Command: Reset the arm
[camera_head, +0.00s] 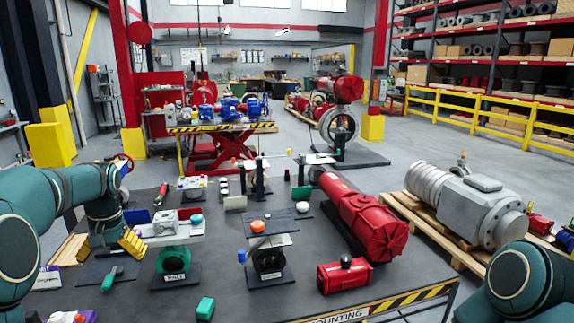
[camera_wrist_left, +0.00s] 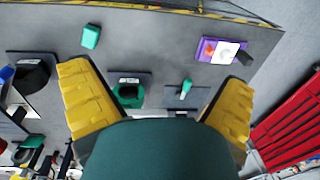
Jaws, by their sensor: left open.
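My left arm comes in from the left in the head view. Its gripper (camera_head: 132,243) has yellow fingers and hangs over the table, just left of a green valve body (camera_head: 174,262) on a dark plate. In the left wrist view the fingers of the left gripper (camera_wrist_left: 157,78) are wide apart with nothing held between them. The table top and the green valve body (camera_wrist_left: 128,93) show beyond them. Part of my right arm shows at the lower right of the head view. Its gripper is out of view.
The grey worktable (camera_head: 237,300) holds a black valve on a plate (camera_head: 270,265), a red actuator cylinder (camera_head: 362,215), a smaller red box (camera_head: 344,276) and a green block (camera_head: 205,308). A large grey actuator (camera_head: 480,205) lies on a pallet at right.

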